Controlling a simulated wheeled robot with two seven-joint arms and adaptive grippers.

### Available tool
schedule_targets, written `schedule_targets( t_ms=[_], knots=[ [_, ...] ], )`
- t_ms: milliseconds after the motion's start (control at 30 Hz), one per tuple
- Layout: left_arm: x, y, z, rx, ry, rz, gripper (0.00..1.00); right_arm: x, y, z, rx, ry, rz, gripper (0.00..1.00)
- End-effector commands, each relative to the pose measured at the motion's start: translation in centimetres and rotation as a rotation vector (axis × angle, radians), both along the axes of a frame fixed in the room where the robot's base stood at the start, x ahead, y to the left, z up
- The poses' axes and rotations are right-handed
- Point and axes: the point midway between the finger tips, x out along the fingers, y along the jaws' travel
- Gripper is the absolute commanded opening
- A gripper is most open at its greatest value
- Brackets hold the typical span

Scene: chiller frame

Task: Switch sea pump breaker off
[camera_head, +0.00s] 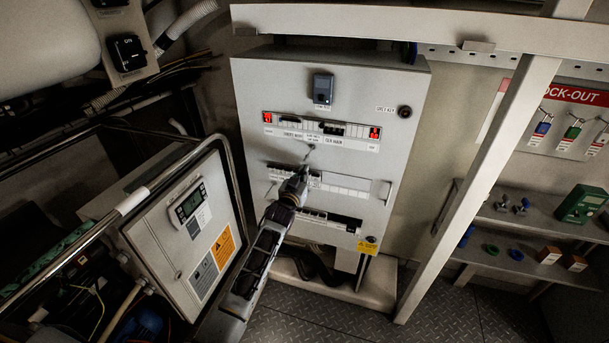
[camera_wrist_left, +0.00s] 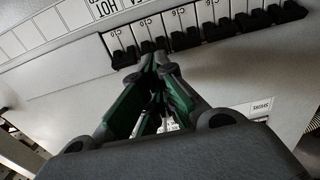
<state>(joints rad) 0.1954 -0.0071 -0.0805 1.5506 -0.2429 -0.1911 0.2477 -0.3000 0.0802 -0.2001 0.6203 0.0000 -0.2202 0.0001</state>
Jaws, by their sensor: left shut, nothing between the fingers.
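The grey breaker panel (camera_head: 390,140) stands in the middle of the head view, with several rows of breakers on its face. My left gripper (camera_head: 304,172) is in front of the middle row, its fingers shut and empty. In the left wrist view, the shut fingertips (camera_wrist_left: 158,62) are close to a row of white breakers with black toggles (camera_wrist_left: 216,26). Whether they touch a toggle I cannot tell. The upper row (camera_head: 330,129) has red lit displays at both ends. The lower row (camera_head: 330,217) is partly behind my arm. The sea pump label is not readable. My right gripper is not in view.
A smaller grey cabinet (camera_head: 150,237) with a display and a metal rail stands at left. A slanted beige post (camera_head: 487,170) stands right of the panel. Shelves (camera_head: 540,225) and a lock-out board (camera_head: 566,125) are at far right.

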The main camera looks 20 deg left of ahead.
Motion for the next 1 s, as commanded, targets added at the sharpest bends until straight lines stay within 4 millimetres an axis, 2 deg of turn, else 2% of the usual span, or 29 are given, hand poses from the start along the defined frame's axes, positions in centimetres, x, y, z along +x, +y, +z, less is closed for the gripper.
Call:
schedule_targets(
  t_ms=[33,167,1000],
  knots=[
    [0.3,0.2,1.2,-0.001,-0.020,0.001,0.00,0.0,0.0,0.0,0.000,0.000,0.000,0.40],
    [0.3,0.2,1.2,-0.001,-0.021,0.002,0.00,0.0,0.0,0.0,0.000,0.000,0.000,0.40],
    [0.4,0.2,-0.7,0.000,-0.013,0.002,0.00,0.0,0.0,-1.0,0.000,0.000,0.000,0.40]
  ],
)
